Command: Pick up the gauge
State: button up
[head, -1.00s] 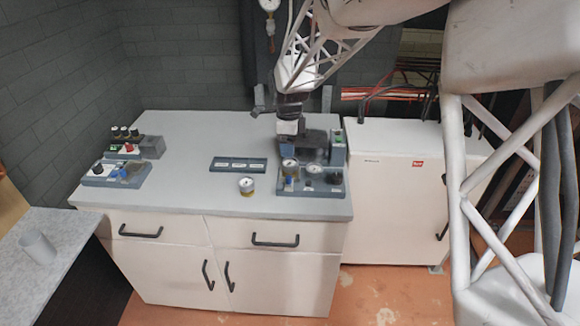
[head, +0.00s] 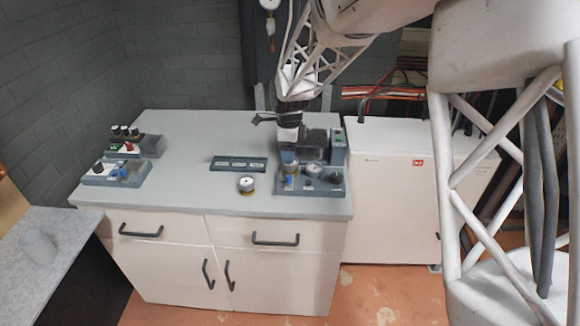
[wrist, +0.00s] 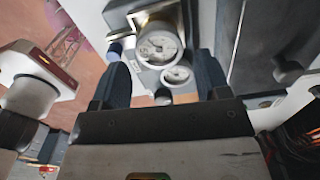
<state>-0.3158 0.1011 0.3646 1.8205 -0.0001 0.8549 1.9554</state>
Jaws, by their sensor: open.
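My gripper (head: 288,155) points down over the back left of the instrument panel (head: 310,190) at the right end of the counter. In the wrist view its two dark fingers (wrist: 160,82) are apart, with nothing clamped between them. A round white-faced gauge with a brass-coloured body (wrist: 158,45) shows between and beyond the fingers, and a smaller dial (wrist: 177,75) lies nearer. In the head view the gripper partly hides the panel gauge under it. Another dial (head: 314,170) sits beside it on the panel. A separate loose gauge (head: 247,184) stands on the counter, left of the panel.
A dark flat strip with labels (head: 238,164) lies behind the loose gauge. A grey upright box (head: 338,147) stands at the panel's back right. Switch panels (head: 117,173) occupy the counter's left end. The counter's middle left is clear.

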jog(key=shift+s+d+f, duration=0.1)
jog(key=shift+d+f, duration=0.05)
jog(key=shift+f, duration=2.4)
jog(key=shift+c, duration=0.3)
jog(key=c, duration=0.8)
jog(key=shift+c, duration=0.2)
jog(key=shift+r, duration=0.15)
jog(key=shift+r, duration=4.9)
